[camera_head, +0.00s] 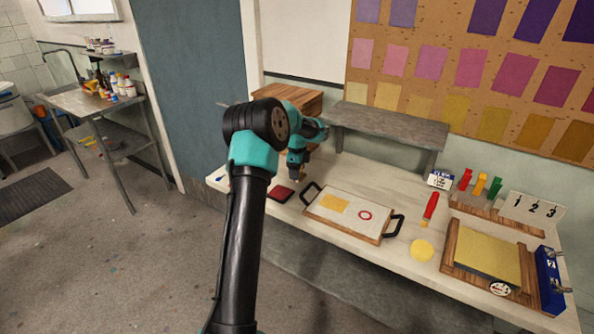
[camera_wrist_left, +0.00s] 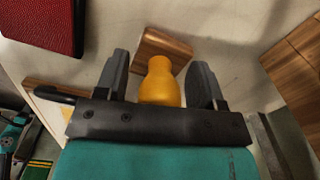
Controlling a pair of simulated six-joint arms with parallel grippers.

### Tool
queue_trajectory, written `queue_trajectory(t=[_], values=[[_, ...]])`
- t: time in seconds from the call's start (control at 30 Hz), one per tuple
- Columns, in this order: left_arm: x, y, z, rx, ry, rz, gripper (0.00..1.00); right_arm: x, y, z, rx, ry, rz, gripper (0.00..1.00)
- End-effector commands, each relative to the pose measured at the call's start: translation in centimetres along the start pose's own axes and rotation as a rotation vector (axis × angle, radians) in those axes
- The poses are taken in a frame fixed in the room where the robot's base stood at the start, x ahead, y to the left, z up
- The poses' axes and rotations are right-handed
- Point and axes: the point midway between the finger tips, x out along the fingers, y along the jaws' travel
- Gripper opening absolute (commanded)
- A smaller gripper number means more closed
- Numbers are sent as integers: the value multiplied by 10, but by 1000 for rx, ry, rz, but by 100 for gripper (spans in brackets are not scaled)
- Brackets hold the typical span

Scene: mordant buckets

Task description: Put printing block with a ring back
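A wooden block (camera_wrist_left: 160,48) with a rounded yellow-orange handle (camera_wrist_left: 161,82) stands on the table in the left wrist view. Its underside is hidden, so I cannot tell whether it bears a ring. My left gripper (camera_wrist_left: 160,78) is open, with one finger on each side of the handle and small gaps showing. In the head view my left gripper (camera_head: 296,174) points down at the table behind the red pad (camera_head: 281,194), and I cannot make out the block there. A red ring print (camera_head: 365,215) and a yellow square (camera_head: 334,202) are on the white sheet of a handled board (camera_head: 340,223). My right gripper is not in view.
The red pad also shows in the left wrist view (camera_wrist_left: 40,22). A grey raised shelf (camera_head: 390,125) stands behind. To the right are a red-handled brush (camera_head: 430,207), a yellow round (camera_head: 422,249), a wooden-framed yellow panel (camera_head: 488,255), a blue box (camera_head: 549,278) and a numbered sign (camera_head: 533,208).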

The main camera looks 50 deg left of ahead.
Motion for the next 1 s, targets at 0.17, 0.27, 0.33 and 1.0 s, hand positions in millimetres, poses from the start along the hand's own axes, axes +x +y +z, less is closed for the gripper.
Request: queue_trajectory(t=[0.17, 0.27, 0.33, 1.0], values=[[0, 0, 0, 0, 0, 0, 62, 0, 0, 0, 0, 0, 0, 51], [-2, 0, 0, 0, 0, 0, 62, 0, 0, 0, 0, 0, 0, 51], [-5, 0, 0, 0, 0, -1, 62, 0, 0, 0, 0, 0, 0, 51], [-109, 0, 0, 0, 1, -3, 62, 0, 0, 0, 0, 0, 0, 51]])
